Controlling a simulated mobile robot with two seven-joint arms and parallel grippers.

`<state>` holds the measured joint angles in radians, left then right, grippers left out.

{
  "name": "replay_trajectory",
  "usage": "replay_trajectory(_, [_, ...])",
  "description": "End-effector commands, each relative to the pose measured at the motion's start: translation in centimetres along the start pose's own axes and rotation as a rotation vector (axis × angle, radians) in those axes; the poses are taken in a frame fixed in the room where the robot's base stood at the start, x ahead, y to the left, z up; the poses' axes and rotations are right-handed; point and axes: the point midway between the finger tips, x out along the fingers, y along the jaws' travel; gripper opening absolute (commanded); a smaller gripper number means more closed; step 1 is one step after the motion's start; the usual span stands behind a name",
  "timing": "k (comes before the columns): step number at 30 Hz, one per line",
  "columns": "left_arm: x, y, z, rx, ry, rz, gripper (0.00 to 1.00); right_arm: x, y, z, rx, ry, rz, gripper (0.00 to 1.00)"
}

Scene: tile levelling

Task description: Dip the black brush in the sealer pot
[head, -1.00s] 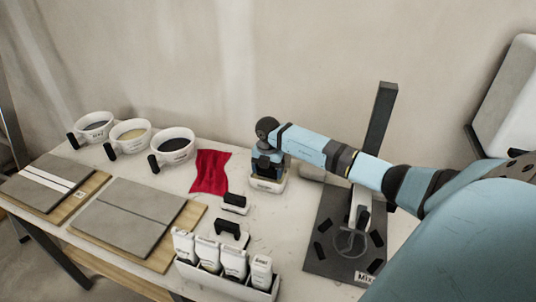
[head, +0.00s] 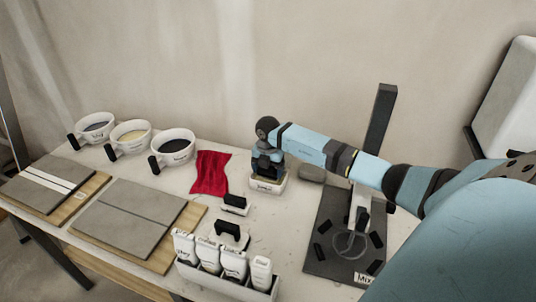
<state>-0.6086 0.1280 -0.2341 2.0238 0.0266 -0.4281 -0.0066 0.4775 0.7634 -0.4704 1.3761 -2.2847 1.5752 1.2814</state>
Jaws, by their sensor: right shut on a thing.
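My right gripper (head: 266,169) points down over a small white labelled holder (head: 268,187) near the back of the table. It is shut on a dark thing, probably the black brush, which is mostly hidden by the gripper and the holder. Three white pots with black handles stand at the back left. The left pot (head: 95,127) holds a dark bluish liquid, the middle pot (head: 130,137) a yellowish one, and the right pot (head: 173,149) a dark one. Their labels are too small to read surely. My left gripper is not in view.
A red cloth (head: 211,173) lies between the pots and the holder. Two black-handled tools (head: 232,233) and a rack of white bottles (head: 225,276) stand in front. Grey tiles (head: 124,217) lie on boards at left. A dark mixer stand (head: 380,130) is at right.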

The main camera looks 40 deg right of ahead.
Motion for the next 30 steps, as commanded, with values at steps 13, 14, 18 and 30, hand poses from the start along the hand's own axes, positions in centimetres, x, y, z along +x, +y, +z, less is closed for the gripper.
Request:
replay_trajectory(13, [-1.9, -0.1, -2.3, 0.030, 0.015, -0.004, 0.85, -5.0, 0.0, 0.1, 0.000, -0.002, 0.000, 0.56])
replay_trajectory(14, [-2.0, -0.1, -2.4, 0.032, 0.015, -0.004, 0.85, -5.3, 0.0, 0.1, 0.000, -0.002, 0.000, 0.56])
replay_trajectory(18, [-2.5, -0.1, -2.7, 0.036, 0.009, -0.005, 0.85, -6.7, 0.0, 0.0, -0.001, -0.001, 0.001, 0.56])
replay_trajectory(30, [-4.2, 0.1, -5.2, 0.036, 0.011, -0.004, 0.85, -10.7, 0.0, 0.1, 0.001, -0.002, 0.001, 0.56])
